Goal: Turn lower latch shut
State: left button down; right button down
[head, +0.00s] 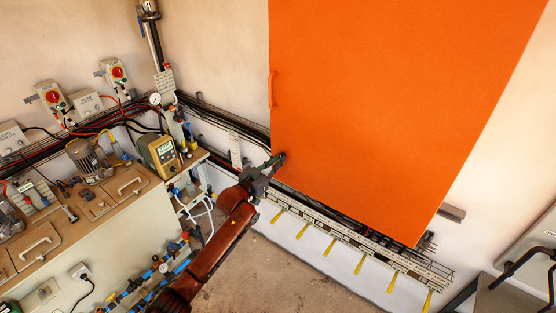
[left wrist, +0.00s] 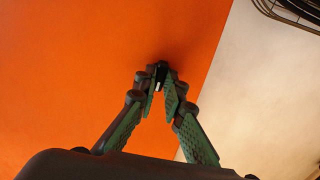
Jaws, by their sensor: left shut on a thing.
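A large orange cabinet door (head: 390,110) is closed flat in the head view and fills much of the left wrist view (left wrist: 80,70). My left gripper (head: 281,157) is at the door's lower left edge. In the left wrist view its fingers (left wrist: 163,80) meet around a small black latch (left wrist: 161,72) at the door's edge. The fingers hide most of the latch, so its turn angle cannot be told. My right gripper is not in view.
An orange handle (head: 272,89) sits higher on the door's left edge. A workbench (head: 125,210) with a pump, gauges and hoses stands at the left. A rail with yellow tags (head: 333,246) runs below the door. Bare floor (head: 270,275) lies below.

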pick_arm(q)
jog(key=shift+f+n, duration=0.1)
jog(key=shift+n, duration=0.3)
jog(key=c, duration=2)
grip_release()
jog(key=v, duration=1.2)
